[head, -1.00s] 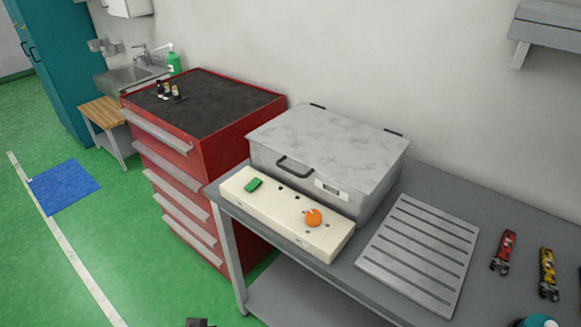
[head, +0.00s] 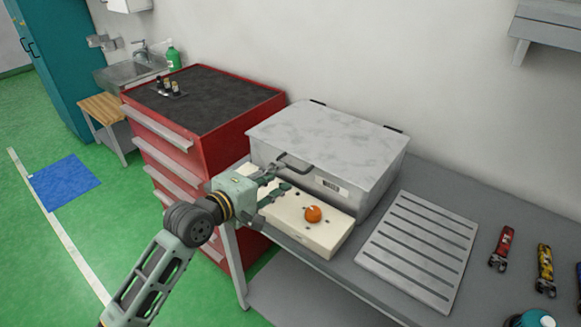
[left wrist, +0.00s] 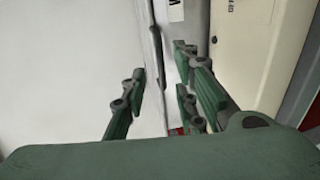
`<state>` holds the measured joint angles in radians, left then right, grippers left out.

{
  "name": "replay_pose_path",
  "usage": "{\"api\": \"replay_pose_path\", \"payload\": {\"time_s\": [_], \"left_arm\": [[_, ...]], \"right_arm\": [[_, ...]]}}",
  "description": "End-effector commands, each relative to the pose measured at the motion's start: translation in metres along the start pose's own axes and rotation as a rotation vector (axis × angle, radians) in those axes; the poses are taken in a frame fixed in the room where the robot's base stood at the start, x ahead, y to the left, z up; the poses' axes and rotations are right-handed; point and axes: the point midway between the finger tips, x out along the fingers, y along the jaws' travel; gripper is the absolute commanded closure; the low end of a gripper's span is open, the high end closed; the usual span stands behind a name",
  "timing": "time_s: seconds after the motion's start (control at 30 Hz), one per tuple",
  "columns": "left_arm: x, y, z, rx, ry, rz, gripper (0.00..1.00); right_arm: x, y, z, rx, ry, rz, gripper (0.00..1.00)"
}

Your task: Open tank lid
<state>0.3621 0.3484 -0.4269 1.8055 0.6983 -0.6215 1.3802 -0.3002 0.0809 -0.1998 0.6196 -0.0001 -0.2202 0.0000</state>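The tank (head: 350,195) is a grey metal box on the bench against the wall. Its mottled grey lid (head: 335,140) lies flat and closed, with hinges at the back. A dark bar handle (head: 295,161) is on its front side. My left gripper (head: 280,180) is open in front of the handle, with its fingertips close to it; contact cannot be told. In the left wrist view the open fingers (left wrist: 160,82) stand on either side of the lid's edge, with the pale lid surface (left wrist: 70,60) at left. My right gripper is not in view.
A cream control box (head: 325,232) with an orange knob (head: 312,214) stands before the tank, partly hidden by my left gripper. A slotted grey plate (head: 420,245) lies to the right, then red and yellow tools (head: 545,268). A red drawer cabinet (head: 220,125) stands at left.

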Motion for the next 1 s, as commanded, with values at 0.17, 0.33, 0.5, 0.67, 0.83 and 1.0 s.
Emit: {"api": "replay_pose_path", "payload": {"time_s": [0.17,0.33,0.5,0.67,0.83,1.0], "left_arm": [[0.027,0.002,0.0,0.001,0.0,0.0,0.73],[0.05,0.001,0.0,0.002,0.001,-0.001,0.73],[0.062,0.0,0.001,0.004,0.0,-0.001,0.73],[0.066,0.0,0.0,0.005,0.001,-0.002,0.73],[0.066,-0.001,0.0,0.005,0.001,-0.002,0.73],[0.066,-0.001,0.001,0.004,0.001,-0.002,0.86]], "right_arm": [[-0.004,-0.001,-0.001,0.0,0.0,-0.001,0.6],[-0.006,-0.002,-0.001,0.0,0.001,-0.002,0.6],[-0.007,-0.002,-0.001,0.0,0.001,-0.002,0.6],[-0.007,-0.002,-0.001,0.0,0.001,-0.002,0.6],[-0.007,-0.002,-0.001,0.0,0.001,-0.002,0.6],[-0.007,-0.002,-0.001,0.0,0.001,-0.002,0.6]]}}
